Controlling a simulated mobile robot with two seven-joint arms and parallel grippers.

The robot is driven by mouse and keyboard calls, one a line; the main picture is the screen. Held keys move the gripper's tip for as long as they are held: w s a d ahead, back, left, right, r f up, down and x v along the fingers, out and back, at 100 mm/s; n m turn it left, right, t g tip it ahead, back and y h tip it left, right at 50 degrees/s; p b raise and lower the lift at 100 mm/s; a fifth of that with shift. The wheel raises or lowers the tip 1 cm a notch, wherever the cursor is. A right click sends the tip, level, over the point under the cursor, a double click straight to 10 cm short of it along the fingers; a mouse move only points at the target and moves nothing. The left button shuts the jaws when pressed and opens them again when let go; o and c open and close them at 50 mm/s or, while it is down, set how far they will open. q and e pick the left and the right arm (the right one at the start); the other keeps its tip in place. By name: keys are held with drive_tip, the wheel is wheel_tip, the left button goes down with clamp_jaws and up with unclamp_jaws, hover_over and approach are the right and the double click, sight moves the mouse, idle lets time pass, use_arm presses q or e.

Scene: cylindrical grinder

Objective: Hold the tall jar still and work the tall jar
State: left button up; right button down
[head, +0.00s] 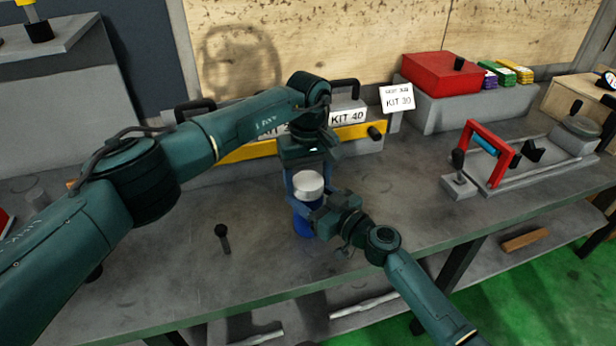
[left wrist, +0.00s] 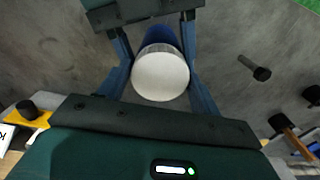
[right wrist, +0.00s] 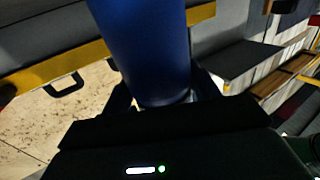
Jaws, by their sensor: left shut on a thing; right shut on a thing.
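The tall jar (head: 302,224) has a blue body and a pale, white-silver lid (head: 309,183). It stands upright near the front of the bench. My left gripper (head: 305,192) comes down from above, with its blue fingers on both sides of the lid. In the left wrist view the round lid (left wrist: 161,76) sits between those fingers. My right gripper (head: 316,216) comes in from the right and front and is shut on the blue body below the lid. The blue body (right wrist: 146,48) fills the middle of the right wrist view. The grippers hide parts of the jar.
Behind are a KIT 40 box (head: 348,117) with a yellow edge and a red box (head: 442,73). A red-framed fixture (head: 490,150) stands at right. The bench between jar and fixture is clear.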

use_arm(q)
drive_tip(key=n, duration=0.9)
drive_tip(key=shift+r, duration=0.1)
drive_tip(key=n, duration=0.4)
drive_tip(key=shift+n, duration=0.3)
drive_tip(key=n, duration=1.2)
drive_tip(key=shift+n, duration=0.4)
drive_tip(key=n, duration=0.9)
